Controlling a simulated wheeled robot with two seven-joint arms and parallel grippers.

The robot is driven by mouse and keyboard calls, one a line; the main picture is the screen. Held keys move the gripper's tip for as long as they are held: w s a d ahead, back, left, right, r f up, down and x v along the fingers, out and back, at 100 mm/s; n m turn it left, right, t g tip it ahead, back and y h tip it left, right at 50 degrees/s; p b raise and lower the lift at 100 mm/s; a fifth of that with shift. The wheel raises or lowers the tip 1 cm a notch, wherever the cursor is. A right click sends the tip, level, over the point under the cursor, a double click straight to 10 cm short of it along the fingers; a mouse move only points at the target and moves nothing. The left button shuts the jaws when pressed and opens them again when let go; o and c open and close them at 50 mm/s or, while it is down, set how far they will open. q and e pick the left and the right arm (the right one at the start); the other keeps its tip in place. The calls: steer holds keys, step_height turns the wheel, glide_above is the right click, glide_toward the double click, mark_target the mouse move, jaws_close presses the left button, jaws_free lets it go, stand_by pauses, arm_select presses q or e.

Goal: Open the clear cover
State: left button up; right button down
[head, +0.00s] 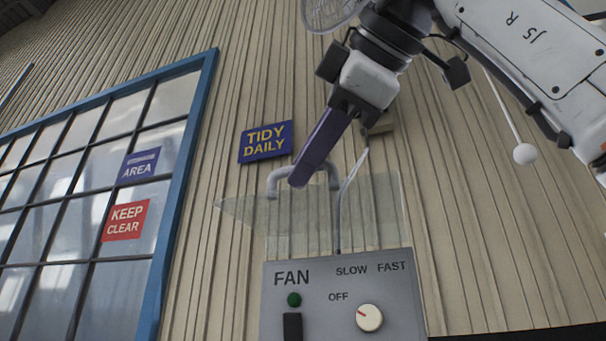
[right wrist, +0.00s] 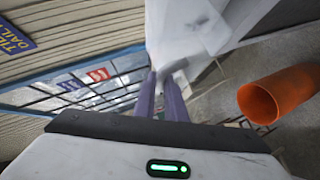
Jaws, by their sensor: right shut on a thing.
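The clear cover (head: 350,215) is a see-through panel with a grey arched handle (head: 274,180). In the head view it stands raised above the top of the grey fan box (head: 395,310), and the box's visible front is uncovered. My right gripper (head: 302,180) reaches down from the upper right with its purple fingers shut on the handle. In the right wrist view the fingers (right wrist: 161,100) point away from the camera, with pale grey shapes around their tips. My left gripper is not in view.
The box carries a dial (head: 369,317), a green button (head: 294,299) and a black switch (head: 292,326). A white cord with a ball (head: 525,153) hangs at the right. An orange tube (right wrist: 280,94) shows in the right wrist view. A window (head: 85,170) is at the left.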

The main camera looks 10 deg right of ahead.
steer(key=shift+w+d+f, duration=0.1)
steer(key=shift+f, duration=0.05)
steer(key=c, duration=1.8)
jaws_free()
steer(key=shift+w, duration=0.1)
steer(key=shift+s+d+r, duration=0.1)
steer(key=shift+s+r, duration=0.1)
steer(key=shift+s, duration=0.15)
steer(key=v, duration=0.9)
steer(key=shift+s, duration=0.25)
steer(key=shift+d, duration=0.1)
